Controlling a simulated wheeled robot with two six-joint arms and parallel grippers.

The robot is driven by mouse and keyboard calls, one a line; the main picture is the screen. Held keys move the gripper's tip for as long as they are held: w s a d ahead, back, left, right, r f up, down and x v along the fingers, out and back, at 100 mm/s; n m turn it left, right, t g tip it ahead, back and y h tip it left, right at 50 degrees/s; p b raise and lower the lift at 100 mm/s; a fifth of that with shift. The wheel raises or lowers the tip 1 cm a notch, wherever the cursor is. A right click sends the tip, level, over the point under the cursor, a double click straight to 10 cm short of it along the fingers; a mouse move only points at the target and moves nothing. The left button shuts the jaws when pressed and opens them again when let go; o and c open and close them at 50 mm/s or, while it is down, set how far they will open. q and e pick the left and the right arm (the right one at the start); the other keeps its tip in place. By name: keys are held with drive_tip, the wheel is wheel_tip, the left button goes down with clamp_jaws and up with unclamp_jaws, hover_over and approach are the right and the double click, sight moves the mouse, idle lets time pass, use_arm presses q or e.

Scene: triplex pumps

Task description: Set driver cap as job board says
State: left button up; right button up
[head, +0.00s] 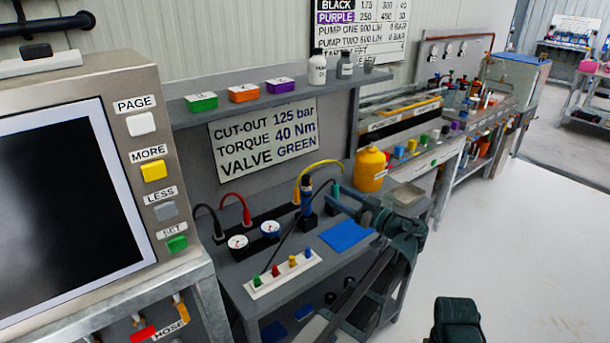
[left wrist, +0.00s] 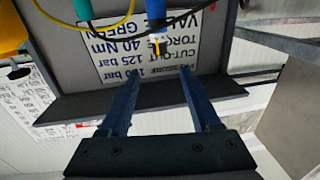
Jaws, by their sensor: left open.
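A blue upright tool (head: 307,196), apparently the driver, stands in a dark holder on the bench. In the left wrist view, a blue part with a yellow end (left wrist: 157,44) lies beyond and between my fingertips. My left gripper (head: 338,199) is open and empty, pointing toward the tool from its right, apart from it. It also shows in the left wrist view (left wrist: 159,75). A white strip (head: 282,280) holds green, red, yellow and blue caps. The job board (head: 265,137) reads cut-out 125 bar, torque 40 Nm, valve green. A dark block (head: 457,320) seems part of my right arm; its fingers are hidden.
A blue mat (head: 347,236) lies below my left gripper. A yellow bottle (head: 370,169) stands behind it. The screen panel (head: 60,200) fills the left. Floor on the right is clear.

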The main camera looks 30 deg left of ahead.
sight(310, 180)
use_arm(q)
drive_tip(key=x, duration=1.3)
drive_tip(key=shift+a, duration=0.2)
drive_tip(key=shift+f, duration=0.1)
clamp_jaws()
